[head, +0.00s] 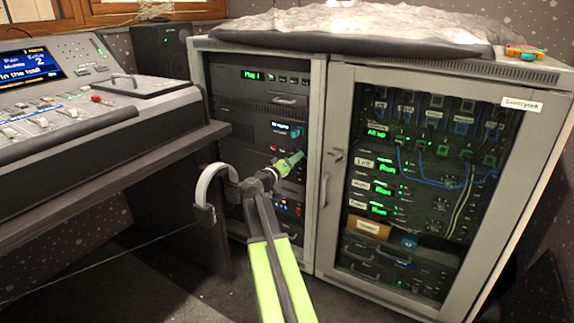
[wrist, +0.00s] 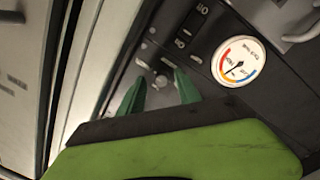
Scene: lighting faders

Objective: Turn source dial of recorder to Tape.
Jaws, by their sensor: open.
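In the head view my gripper (head: 291,161) is at the right side of the open left rack (head: 318,130), in front of its middle units. In the wrist view the two green fingers (wrist: 158,84) are apart, pointing at a dark panel (wrist: 205,62). A small pale knob (wrist: 161,81) shows between the fingertips, with light marks around it. I cannot tell whether the fingers touch it. I cannot read its labels or setting, nor confirm that it is the recorder's source dial. In the head view my gripper and arm hide part of the rack.
A round gauge (wrist: 239,61) is right of the fingers in the wrist view. A closed glass-door cabinet (head: 333,215) stands right of the rack.

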